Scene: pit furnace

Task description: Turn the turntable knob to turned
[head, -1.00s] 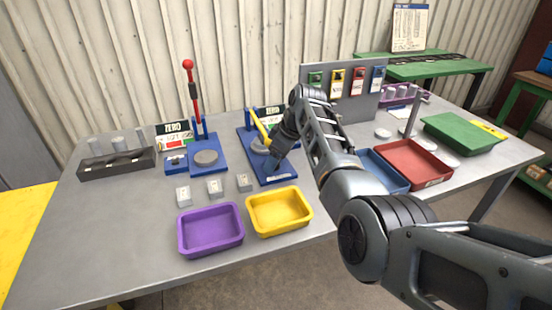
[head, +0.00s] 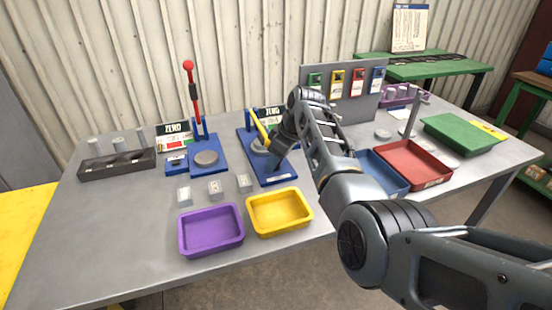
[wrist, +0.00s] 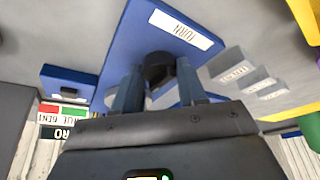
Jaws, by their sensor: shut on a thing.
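The black turntable knob (wrist: 159,68) sits on a blue base plate with a white TURN label (wrist: 180,30) in the wrist view. My gripper (wrist: 158,76) has one finger on each side of the knob and is shut on it. In the head view my gripper (head: 276,163) reaches down to the front part of the blue base (head: 279,179), and the knob is hidden behind it. A grey round turntable plate (head: 259,149) shows partly behind my gripper, beside a yellow lever (head: 261,128). I cannot tell the knob's angle.
A purple tray (head: 211,251) and a yellow tray (head: 279,230) lie in front. A second blue stand with a red lever (head: 193,95) is at left. Blue and red trays (head: 413,183) lie right of my arm.

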